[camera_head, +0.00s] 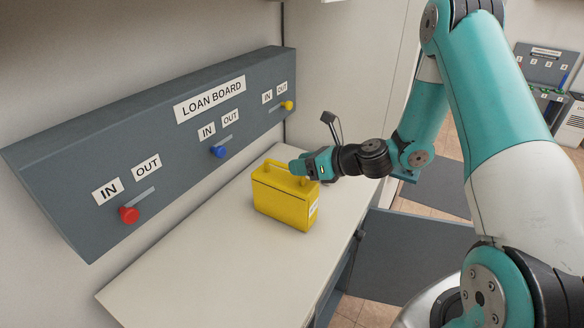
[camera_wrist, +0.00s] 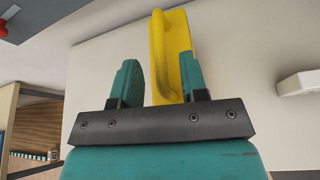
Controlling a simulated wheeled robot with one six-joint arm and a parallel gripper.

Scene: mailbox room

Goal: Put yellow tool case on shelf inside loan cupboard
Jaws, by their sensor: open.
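The yellow tool case (camera_head: 282,203) stands upright on the pale counter top, its handle at the top. My gripper (camera_head: 299,167) is at the handle's right end, just above the case. In the wrist view, my gripper (camera_wrist: 160,75) is open, with one teal finger on each side of the yellow handle of the tool case (camera_wrist: 180,45). The right finger looks close to the case; I cannot tell whether it touches. A dark grey cupboard door (camera_head: 412,258) stands open below the counter's right edge. The cupboard's inside and shelf are hidden from view.
The grey loan board (camera_head: 160,140) runs along the wall behind the counter, with red (camera_head: 128,215), blue (camera_head: 218,152) and yellow (camera_head: 287,105) knobs on sliders. The counter top (camera_head: 215,275) is bare in front of the case. A dark mat (camera_head: 440,190) lies on the tiled floor beyond.

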